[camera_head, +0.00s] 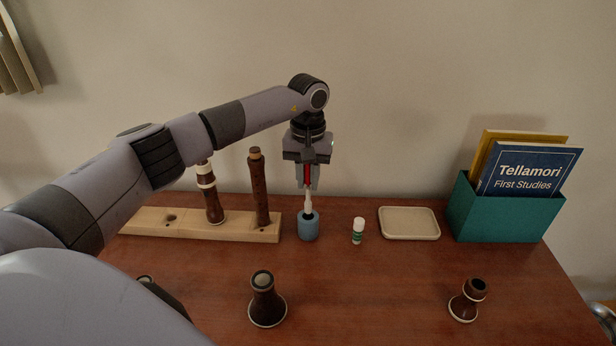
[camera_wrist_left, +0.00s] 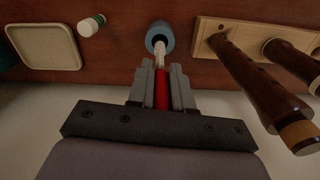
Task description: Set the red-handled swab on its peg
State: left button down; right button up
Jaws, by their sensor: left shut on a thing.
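The swab has a red handle (camera_head: 307,174) and a pale lower part (camera_head: 308,201). My left gripper (camera_head: 308,186) is shut on the red handle and holds the swab upright, pale end down. In the left wrist view the handle (camera_wrist_left: 162,90) lies between the fingers (camera_wrist_left: 161,78). The pale end reaches the dark opening of a blue cylindrical holder (camera_head: 308,229), which also shows in the wrist view (camera_wrist_left: 167,30). I cannot tell how far the tip is inside it. No separate swab peg stands out. My right gripper is not in view.
Left of the holder, a wooden rack (camera_head: 250,233) carries two dark wooden instrument joints (camera_head: 212,198) (camera_head: 258,190). To the right are a white tube (camera_head: 357,231), a cream tray (camera_head: 409,223) and a teal book box (camera_head: 505,216). Dark bell pieces (camera_head: 266,300) (camera_head: 467,301) stand in front.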

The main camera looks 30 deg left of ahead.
aim_at(308, 202)
pick_arm(q)
jog(key=shift+f+b, duration=2.15)
jog(key=shift+f, duration=1.15)
dwell(2.0)
jog(key=c, duration=0.9)
grip_release()
jog(key=shift+c, duration=0.2)
jog(key=shift+r, duration=3.6)
jog(key=shift+s+d, duration=0.1)
